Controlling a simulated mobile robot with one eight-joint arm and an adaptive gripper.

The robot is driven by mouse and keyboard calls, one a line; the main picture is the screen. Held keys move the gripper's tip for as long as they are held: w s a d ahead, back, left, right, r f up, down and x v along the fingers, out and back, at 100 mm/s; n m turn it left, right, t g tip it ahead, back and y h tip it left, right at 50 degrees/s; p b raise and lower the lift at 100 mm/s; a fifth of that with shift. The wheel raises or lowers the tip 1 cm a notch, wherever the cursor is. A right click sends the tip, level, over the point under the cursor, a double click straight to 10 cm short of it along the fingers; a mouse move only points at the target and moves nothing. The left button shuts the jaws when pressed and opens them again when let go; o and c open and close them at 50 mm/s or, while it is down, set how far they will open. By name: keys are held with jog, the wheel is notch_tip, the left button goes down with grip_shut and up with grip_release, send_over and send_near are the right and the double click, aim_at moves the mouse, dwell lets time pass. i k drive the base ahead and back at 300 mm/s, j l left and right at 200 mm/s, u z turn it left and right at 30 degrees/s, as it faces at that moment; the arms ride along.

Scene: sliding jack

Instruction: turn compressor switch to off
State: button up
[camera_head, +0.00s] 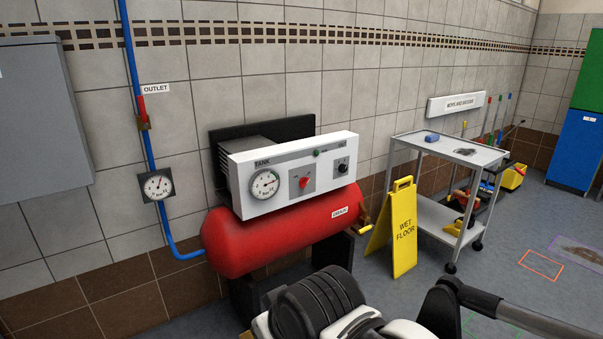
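The compressor has a red horizontal tank (275,240) against the tiled wall, with a white control panel (240,200) above it. The panel carries a round gauge (265,184) labelled TANK, a red knob (304,182) on a grey plate, and a black knob (342,168) to its right. A small green light or button (316,153) sits near the panel's top edge. The labels around both knobs are too small to read, so I cannot tell which is the switch or its setting. Parts of my arm show along the bottom edge; my gripper is not in view.
A yellow WET FLOOR sign (404,230) stands right of the tank, beside a grey cart (446,149). A blue pipe (139,100) with a red-handled valve and gauge (158,186) runs down the wall at left. Open floor (490,265) lies to the right.

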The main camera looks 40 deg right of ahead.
aim_at(303, 181)
jog(key=i+l, duration=0.2)
jog(key=l, duration=0.15)
jog(key=i+l, duration=0.2)
jog(key=l, duration=0.15)
jog(key=i+l, duration=0.15)
jog(key=l, duration=0.25)
jog(key=i+l, duration=0.2)
jog(key=l, duration=0.15)
jog(key=z, duration=0.05)
